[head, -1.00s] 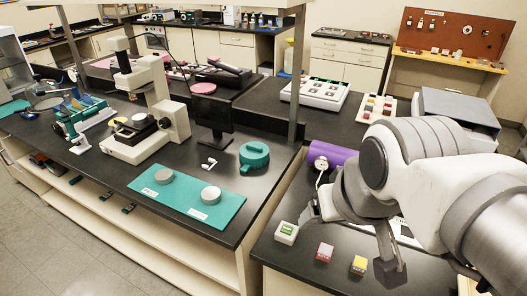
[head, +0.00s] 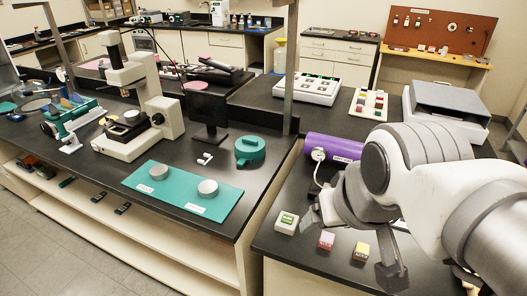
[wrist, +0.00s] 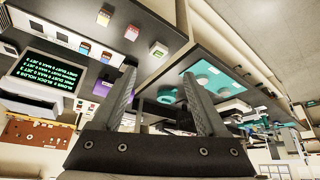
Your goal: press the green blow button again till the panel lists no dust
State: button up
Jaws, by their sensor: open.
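The green blow button sits on a small white box (head: 287,222) at the near left corner of the right-hand black bench. The same box shows near the top of the wrist view (wrist: 158,49). My gripper (head: 352,246) is open and empty, its fingers spread above the bench, right of the green button and apart from it in the picture. Both fingers show in the wrist view (wrist: 158,72) with nothing between them. The panel (wrist: 45,76) is a dark screen with several lines of green text, upside down in the wrist view and too small to read surely.
A red-topped box (head: 326,240) and a yellow-topped box (head: 361,252) stand right of the green one. A purple cylinder (head: 335,147) with a white gauge lies behind. The teal mat (head: 165,200) with two grey discs lies on the left bench.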

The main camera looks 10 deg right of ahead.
jog(key=shift+f, duration=0.5)
grip_shut()
dwell(1.4)
